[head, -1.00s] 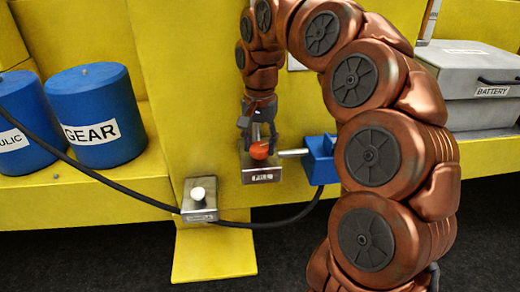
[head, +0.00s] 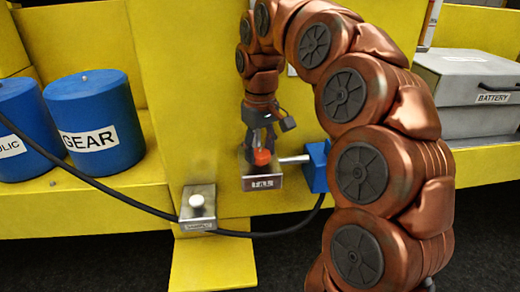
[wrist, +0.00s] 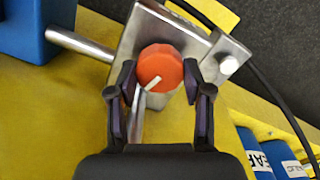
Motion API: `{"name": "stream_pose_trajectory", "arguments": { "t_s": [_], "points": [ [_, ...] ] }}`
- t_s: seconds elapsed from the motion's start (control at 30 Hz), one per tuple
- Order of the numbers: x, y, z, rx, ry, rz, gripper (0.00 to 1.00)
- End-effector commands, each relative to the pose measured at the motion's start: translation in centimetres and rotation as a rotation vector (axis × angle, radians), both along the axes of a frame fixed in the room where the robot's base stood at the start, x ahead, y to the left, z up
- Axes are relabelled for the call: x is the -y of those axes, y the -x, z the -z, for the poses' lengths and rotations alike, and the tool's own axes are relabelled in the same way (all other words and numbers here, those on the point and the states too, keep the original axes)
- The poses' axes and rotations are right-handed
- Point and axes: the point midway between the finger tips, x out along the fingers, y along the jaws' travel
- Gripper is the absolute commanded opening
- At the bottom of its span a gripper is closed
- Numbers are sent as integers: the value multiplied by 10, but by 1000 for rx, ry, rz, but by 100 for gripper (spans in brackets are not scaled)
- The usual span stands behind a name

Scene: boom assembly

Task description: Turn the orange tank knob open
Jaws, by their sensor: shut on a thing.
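The orange tank knob (wrist: 160,68) sits on a grey metal block; it also shows in the head view (head: 262,157). A pale pointer mark on the knob points down and to the left in the wrist view. The metal block (head: 264,183) carries a label too small to read. My gripper (head: 262,148) comes down from above, with its fingers on either side of the knob. In the wrist view my gripper (wrist: 160,90) is shut on the knob, one finger at its left and one at its right.
A blue block (head: 316,166) with a metal rod stands right of the knob. A second metal block with a white knob (head: 197,201) is at lower left, beside a black hose (head: 110,190). Blue tanks (head: 95,122) stand left, a battery box (head: 468,93) right.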

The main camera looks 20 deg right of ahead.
Motion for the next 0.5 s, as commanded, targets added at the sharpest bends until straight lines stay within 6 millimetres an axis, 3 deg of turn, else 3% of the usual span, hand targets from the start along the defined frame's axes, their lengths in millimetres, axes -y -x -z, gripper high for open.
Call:
{"name": "stream_pose_trajectory", "arguments": {
  "t_s": [0.5],
  "points": [
    [0,0,-1,1,0,-260,15]
  ]
}}
